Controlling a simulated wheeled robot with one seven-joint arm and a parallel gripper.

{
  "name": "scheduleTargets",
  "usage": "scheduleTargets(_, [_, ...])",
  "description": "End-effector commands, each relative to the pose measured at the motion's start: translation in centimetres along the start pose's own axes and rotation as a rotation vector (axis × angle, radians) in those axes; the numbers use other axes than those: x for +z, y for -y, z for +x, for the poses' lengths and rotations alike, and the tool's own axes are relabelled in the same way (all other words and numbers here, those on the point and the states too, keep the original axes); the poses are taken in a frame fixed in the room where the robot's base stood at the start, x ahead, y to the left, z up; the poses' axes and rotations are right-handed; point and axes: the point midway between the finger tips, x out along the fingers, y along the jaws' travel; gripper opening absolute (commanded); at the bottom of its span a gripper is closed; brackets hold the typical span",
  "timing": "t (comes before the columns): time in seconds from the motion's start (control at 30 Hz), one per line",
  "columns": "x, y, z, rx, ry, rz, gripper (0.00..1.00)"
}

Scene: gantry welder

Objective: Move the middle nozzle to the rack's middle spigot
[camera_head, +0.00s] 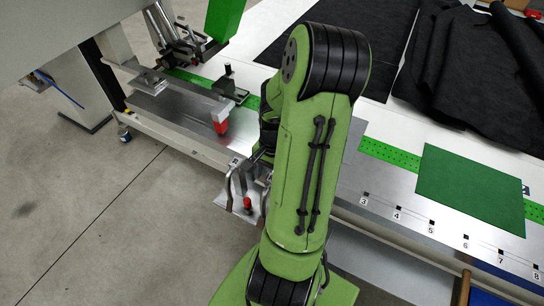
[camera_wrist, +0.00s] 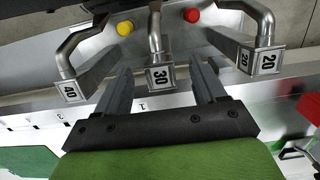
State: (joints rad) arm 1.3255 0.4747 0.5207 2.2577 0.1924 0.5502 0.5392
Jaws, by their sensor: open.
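In the wrist view, three bent metal pipes end in square wedge-shaped nozzles marked 40 (camera_wrist: 70,90), 30 (camera_wrist: 160,76) and 20 (camera_wrist: 267,61). The nozzle marked 30 is in the middle. My gripper (camera_wrist: 160,70) is open, with one finger on each side of this middle nozzle and visible gaps to both. Nothing is held. In the head view, the metal bracket with bent pipes (camera_head: 246,188) is at the table's front edge, partly hidden by my arm. My gripper is mostly hidden behind the arm there. I cannot make out a separate rack with empty spigots.
A yellow button (camera_wrist: 124,28) and a red button (camera_wrist: 191,15) sit behind the pipes. A red-and-white block (camera_head: 220,122) stands on the table to the left. A green sheet (camera_head: 470,188) lies at right, beside numbered marks. Open floor lies at lower left.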

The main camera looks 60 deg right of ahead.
Motion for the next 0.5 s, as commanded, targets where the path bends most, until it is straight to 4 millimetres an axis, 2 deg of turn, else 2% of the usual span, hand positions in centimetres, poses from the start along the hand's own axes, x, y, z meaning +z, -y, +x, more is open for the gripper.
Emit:
scheduleTargets(0.03, [-0.1, 0.0, -1.9, -0.001, -0.008, 0.001, 0.70])
scheduleTargets(0.3, [-0.1, 0.1, -9.6, -0.003, -0.007, -0.001, 0.70])
scheduleTargets(0.4, [0.0, 0.0, -11.6, -0.002, -0.004, -0.001, 0.70])
scheduleTargets(0.5, [0.0, 0.0, -12.8, -0.001, -0.003, -0.001, 0.70])
